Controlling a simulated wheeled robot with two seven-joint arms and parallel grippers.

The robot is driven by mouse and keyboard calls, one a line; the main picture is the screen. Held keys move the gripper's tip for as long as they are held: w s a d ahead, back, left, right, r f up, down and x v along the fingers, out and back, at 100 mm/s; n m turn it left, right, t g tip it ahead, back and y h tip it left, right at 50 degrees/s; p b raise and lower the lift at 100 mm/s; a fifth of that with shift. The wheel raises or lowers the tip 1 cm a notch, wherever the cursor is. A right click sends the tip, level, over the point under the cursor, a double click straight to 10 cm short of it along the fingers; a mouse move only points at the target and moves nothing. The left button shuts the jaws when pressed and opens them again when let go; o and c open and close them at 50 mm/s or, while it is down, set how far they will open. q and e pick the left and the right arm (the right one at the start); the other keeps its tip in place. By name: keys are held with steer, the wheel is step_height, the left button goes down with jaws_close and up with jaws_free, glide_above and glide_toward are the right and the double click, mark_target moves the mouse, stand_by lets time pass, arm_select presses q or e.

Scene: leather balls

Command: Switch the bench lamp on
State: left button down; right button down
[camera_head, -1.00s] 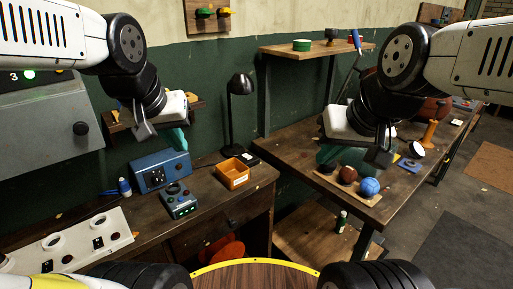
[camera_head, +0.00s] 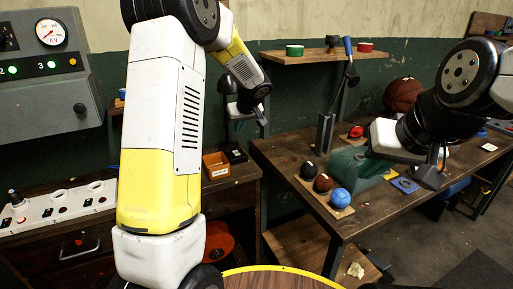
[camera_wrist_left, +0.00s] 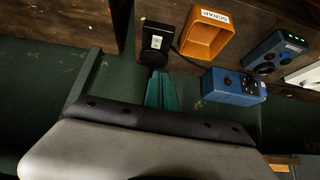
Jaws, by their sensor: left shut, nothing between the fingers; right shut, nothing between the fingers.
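The black bench lamp's head (camera_head: 228,86) shows partly beside my left arm in the head view, and no light shows from it. Its black base (camera_head: 235,152) stands on the left bench behind the orange bin. In the left wrist view the base (camera_wrist_left: 155,42) has a small pale mark on top; I cannot make out a switch. My left gripper (camera_head: 240,127) is shut and empty, above the base in the head view. Its teal fingers (camera_wrist_left: 162,82) point at the base's near edge in the wrist view; contact is unclear. My right gripper (camera_head: 348,188) is shut and empty over the right bench.
An orange bin (camera_head: 216,166) stands close to the lamp base. Blue boxes (camera_wrist_left: 232,87) lie right of it in the wrist view. Several balls, one blue (camera_head: 340,198), sit on the right bench. A shelf (camera_head: 310,57) stands behind. My left arm hides much of the left bench.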

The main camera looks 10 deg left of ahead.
arm_select(q)
steer(key=shift+w+d+f, duration=0.6)
steer(key=shift+d+f, duration=0.05)
steer(key=shift+f, duration=0.05)
glide_above(237, 153)
steer(key=s, duration=0.2)
steer(key=f, duration=0.5)
steer(key=d+f, duration=0.1)
steer(key=f, duration=0.1)
steer(key=shift+w+f, duration=0.2)
steer(key=shift+w, duration=0.05)
step_height(237, 153, down, 3)
steer(key=shift+f, duration=0.75)
steer(key=shift+d+f, duration=0.1)
steer(key=shift+f, duration=0.2)
steer(key=shift+s, duration=0.1)
steer(key=shift+r, duration=0.15)
